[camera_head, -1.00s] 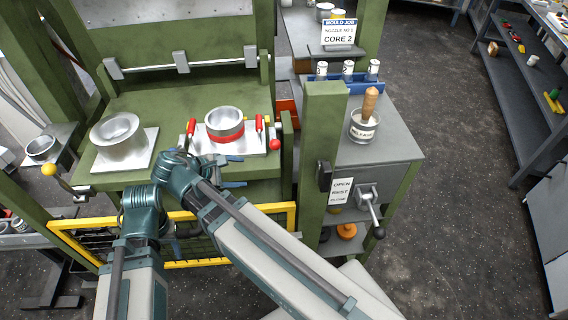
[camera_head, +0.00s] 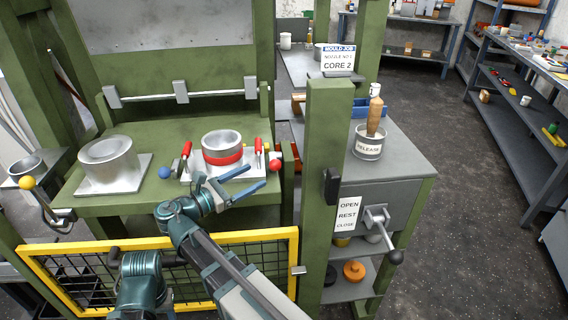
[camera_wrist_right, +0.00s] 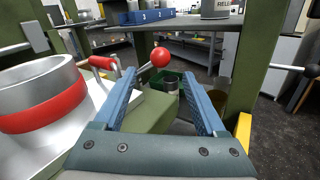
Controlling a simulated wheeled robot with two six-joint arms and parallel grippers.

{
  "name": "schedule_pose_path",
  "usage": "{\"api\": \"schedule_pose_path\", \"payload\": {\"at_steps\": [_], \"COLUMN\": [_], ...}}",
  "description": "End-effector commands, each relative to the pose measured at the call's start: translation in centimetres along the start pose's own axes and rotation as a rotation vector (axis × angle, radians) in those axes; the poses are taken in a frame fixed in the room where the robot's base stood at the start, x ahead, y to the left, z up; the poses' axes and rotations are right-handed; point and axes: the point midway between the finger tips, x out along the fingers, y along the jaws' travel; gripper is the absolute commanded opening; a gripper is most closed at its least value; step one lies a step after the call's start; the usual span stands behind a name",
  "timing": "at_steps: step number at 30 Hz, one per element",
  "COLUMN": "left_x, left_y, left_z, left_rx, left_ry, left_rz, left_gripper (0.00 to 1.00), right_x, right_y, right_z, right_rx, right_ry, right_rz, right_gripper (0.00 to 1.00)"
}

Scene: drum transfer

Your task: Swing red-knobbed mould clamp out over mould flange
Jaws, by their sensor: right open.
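The mould (camera_head: 222,142) is a silver ring with a red band on a pale flange plate (camera_head: 238,172). Red handles stand at its left (camera_head: 186,150) and right (camera_head: 258,147). The clamp's red knob (camera_head: 275,165) is at the plate's right edge; it also shows in the right wrist view (camera_wrist_right: 160,57). My right gripper (camera_head: 265,176) is open and empty, its blue fingers pointing right, close to the red knob. In the wrist view the knob appears above and between the fingertips (camera_wrist_right: 160,78), not gripped. Contact cannot be told. My left gripper is out of view.
A blue knob (camera_head: 165,172) is at the plate's left. A second silver mould (camera_head: 108,160) stands farther left on the green press table (camera_head: 150,132). A yellow-framed mesh guard (camera_head: 250,238) is in front. A green post (camera_head: 323,200) stands to the right.

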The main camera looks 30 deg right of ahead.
Motion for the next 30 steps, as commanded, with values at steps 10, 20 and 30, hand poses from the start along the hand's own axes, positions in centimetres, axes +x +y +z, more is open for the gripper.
{"api": "schedule_pose_path", "payload": {"at_steps": [10, 20, 30], "left_x": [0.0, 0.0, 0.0], "left_y": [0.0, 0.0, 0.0], "left_z": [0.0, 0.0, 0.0], "left_rx": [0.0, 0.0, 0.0], "left_ry": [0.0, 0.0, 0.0], "left_rz": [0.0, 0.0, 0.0], "left_gripper": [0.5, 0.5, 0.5], "right_x": [7.1, 11.6, 12.4], "right_y": [-0.1, -0.1, 0.0], "right_z": [0.0, -0.1, -0.1], "right_rx": [0.001, 0.001, 0.001], "right_ry": [0.001, 0.001, 0.002], "right_rz": [-0.005, -0.002, 0.0], "right_gripper": [0.73, 0.73, 0.73]}}
